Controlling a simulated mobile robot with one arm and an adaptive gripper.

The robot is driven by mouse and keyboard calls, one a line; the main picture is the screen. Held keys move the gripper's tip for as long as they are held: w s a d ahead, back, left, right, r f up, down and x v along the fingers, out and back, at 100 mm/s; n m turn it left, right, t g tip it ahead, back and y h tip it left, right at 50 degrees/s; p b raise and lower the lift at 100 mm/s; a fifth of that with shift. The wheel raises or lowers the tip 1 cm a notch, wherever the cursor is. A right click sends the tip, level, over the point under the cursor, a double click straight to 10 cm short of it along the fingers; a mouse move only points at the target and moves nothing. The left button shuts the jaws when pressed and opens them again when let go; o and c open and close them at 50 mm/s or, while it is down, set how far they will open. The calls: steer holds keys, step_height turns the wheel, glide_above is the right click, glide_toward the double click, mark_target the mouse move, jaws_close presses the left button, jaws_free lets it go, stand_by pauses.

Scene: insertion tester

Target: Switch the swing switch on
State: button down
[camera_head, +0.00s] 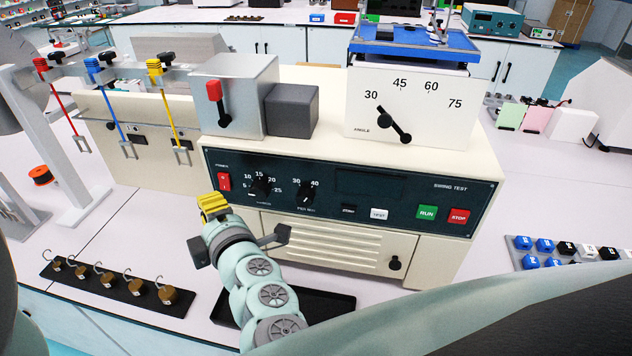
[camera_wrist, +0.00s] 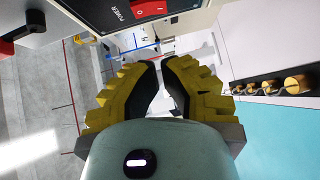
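The swing tester (camera_head: 340,200) has a dark front panel marked SWING TEST. Its red POWER rocker switch (camera_head: 224,181) is at the panel's left end and also shows in the wrist view (camera_wrist: 152,9). I cannot read its rocker position clearly.
The panel also has dark knobs, a green RUN button (camera_head: 427,213) and a red STOP button (camera_head: 458,216). Hooked brass weights (camera_head: 136,287) lie in a black rack at left. A dark tray (camera_head: 325,304) lies below my arm. Red, blue and yellow hanging arms stand left of the tester.

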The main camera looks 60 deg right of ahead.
mark_target(224, 182)
steer(key=shift+w+d+f+p, duration=0.2)
steer(key=shift+w+d, duration=0.6)
steer(key=shift+d, duration=0.25)
steer(key=shift+w+d+f+p, duration=0.2)
steer(key=shift+w+d, duration=0.55)
steer(key=shift+d, duration=0.3)
